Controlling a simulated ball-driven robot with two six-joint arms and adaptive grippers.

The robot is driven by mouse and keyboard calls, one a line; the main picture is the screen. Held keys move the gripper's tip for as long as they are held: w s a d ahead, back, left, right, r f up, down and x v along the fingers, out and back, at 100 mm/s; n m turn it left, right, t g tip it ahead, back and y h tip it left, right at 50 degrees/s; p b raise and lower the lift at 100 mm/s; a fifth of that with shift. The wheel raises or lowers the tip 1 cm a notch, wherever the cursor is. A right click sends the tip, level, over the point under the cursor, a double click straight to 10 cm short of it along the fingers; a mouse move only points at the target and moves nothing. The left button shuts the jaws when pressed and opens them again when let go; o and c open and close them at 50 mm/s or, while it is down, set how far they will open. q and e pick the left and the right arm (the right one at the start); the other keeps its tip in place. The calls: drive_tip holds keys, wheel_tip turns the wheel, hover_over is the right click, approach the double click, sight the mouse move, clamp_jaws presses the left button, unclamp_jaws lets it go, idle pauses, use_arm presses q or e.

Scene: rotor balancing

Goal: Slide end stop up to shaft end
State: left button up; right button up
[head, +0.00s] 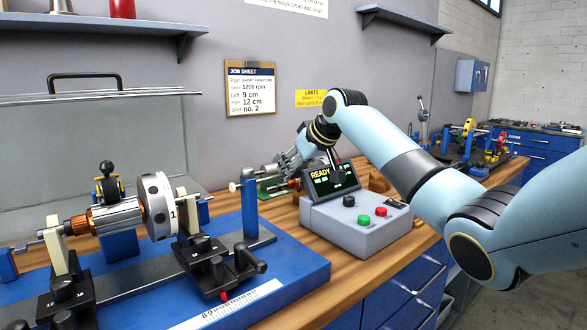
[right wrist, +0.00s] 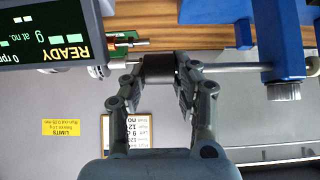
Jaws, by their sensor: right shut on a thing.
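The end stop is a metal rod through a blue post (head: 250,205), with a pale tip (head: 233,187) on its rotor side. In the right wrist view the rod (right wrist: 228,67) runs from the blue post (right wrist: 285,40) to a dark knob (right wrist: 158,67). My right gripper (right wrist: 160,70) is shut on that knob; in the head view it is partly behind the control box. The rotor, with a copper armature (head: 118,220) and a grey disc (head: 158,206) marked 1, lies across its supports. The tip appears apart from the shaft's right end. My left gripper is out of view.
The control box (head: 356,222) with a READY screen stands close in front of my right gripper. A green board (head: 270,187) with small parts lies behind it. The blue machine bed (head: 290,262) carries black clamp supports (head: 215,262). A job sheet (head: 250,88) hangs on the wall.

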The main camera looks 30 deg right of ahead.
clamp_jaws()
drive_tip(key=a+p, duration=0.3)
drive_tip(key=shift+s+a, duration=0.15)
drive_tip(key=shift+a, duration=0.25)
drive_tip(key=o, duration=0.9)
unclamp_jaws()
drive_tip(key=v, duration=1.2)
